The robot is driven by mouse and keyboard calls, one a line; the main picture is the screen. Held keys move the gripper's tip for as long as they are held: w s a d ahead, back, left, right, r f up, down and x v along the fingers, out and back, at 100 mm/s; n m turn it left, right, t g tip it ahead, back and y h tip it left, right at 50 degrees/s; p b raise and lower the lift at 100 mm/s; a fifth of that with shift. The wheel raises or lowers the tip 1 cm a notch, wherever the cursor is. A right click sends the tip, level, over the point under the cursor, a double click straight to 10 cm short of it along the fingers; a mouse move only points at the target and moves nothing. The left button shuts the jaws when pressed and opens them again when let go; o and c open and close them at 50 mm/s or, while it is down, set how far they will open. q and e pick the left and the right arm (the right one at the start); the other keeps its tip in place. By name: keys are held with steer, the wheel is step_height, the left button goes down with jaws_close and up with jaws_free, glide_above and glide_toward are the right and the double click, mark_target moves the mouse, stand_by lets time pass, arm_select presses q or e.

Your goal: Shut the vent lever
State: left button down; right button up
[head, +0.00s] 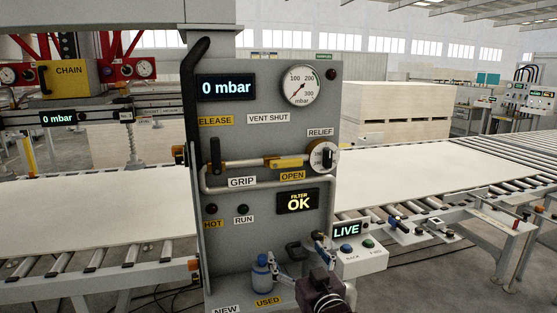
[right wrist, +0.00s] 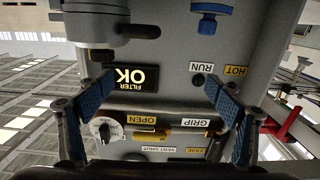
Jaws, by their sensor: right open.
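The control panel (head: 235,120) stands upright in the middle of the head view. Below its "VENT SHUT" label, the vent lever's yellow handle (head: 285,162) lies roughly level just above the "OPEN" tag (head: 291,176). The handle also shows, upside down, in the right wrist view (right wrist: 146,129). My right gripper (head: 294,247) is open and empty in front of the lower panel, below the lever and apart from it. In the right wrist view its blue-padded fingers (right wrist: 160,92) are spread wide, facing the panel. My left gripper is out of view.
A pale guard rail (head: 240,190) runs below the lever. The relief dial (head: 323,157) is at the lever's right, and a black-topped handle (head: 215,152) at its left. A blue-topped filter bowl (head: 261,270) and a button box (head: 360,258) flank my right gripper.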

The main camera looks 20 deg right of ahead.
mark_target(287, 163)
step_height(287, 163, up, 18)
steer(key=w+d+f+t, duration=0.1)
steer(key=w+t, duration=0.1)
steer(key=t, duration=0.3)
steer(key=p+x, duration=0.1)
steer(key=x, duration=0.2)
steer(key=p+x, duration=0.1)
steer(key=x, duration=0.2)
steer(key=shift+w+a+r+p, duration=0.1)
steer(key=shift+w+r+p, duration=0.1)
steer(key=shift+r+p, duration=0.2)
steer(key=shift+w+r, duration=0.3)
steer(key=shift+w, duration=0.3)
steer(key=c, duration=1.7)
steer(key=shift+a, duration=0.1)
